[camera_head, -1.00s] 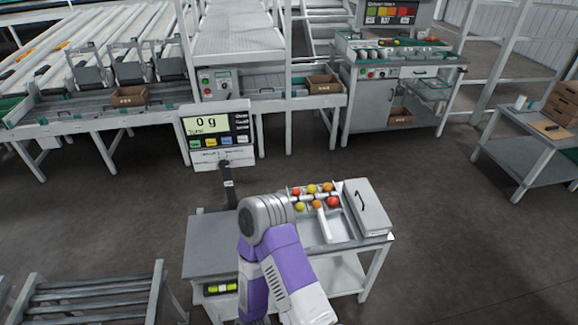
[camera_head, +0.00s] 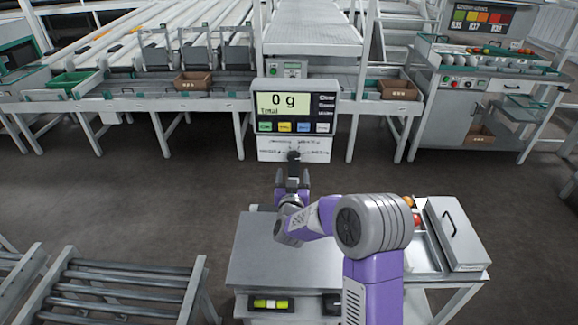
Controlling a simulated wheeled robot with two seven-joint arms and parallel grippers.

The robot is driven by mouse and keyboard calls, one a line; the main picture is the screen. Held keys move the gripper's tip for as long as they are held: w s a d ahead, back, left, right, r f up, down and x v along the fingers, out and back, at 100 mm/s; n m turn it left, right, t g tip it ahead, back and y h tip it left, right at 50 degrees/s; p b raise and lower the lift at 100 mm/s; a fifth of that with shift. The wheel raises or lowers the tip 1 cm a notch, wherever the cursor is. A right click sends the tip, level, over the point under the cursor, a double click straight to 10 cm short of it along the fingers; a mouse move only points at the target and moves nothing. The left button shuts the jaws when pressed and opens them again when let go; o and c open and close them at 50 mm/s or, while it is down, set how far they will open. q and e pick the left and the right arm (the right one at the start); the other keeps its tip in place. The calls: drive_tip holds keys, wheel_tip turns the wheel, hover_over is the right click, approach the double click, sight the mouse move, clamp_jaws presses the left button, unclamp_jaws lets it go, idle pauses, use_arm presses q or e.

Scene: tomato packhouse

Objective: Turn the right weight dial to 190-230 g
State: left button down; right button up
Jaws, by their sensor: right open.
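A scale display (camera_head: 294,108) reads "0 g" with "Total" beneath it and a row of coloured buttons. A white panel (camera_head: 268,150) with small labels hangs below it. A dark knob-like part shows at the middle of this panel; I cannot tell a separate right dial or read its setting. My right gripper (camera_head: 292,176) is open, its two dark fingers pointing up toward the panel, just below it in the picture. A dark post shows between the fingers, and they partly cover it. I cannot tell whether they touch anything. My left gripper is out of view.
The grey table (camera_head: 262,262) under the display has a bare top at left. A tray of tomatoes, mostly hidden by my arm, and a grey lidded box (camera_head: 458,232) are at its right. A roller rack (camera_head: 125,285) stands at lower left. Conveyors line the back.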

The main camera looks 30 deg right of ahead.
sight(294, 160)
drive_tip(key=shift+b+x, duration=0.4)
drive_tip(key=shift+x, duration=3.1)
drive_tip(key=c, duration=1)
drive_tip(key=shift+c, duration=0.2)
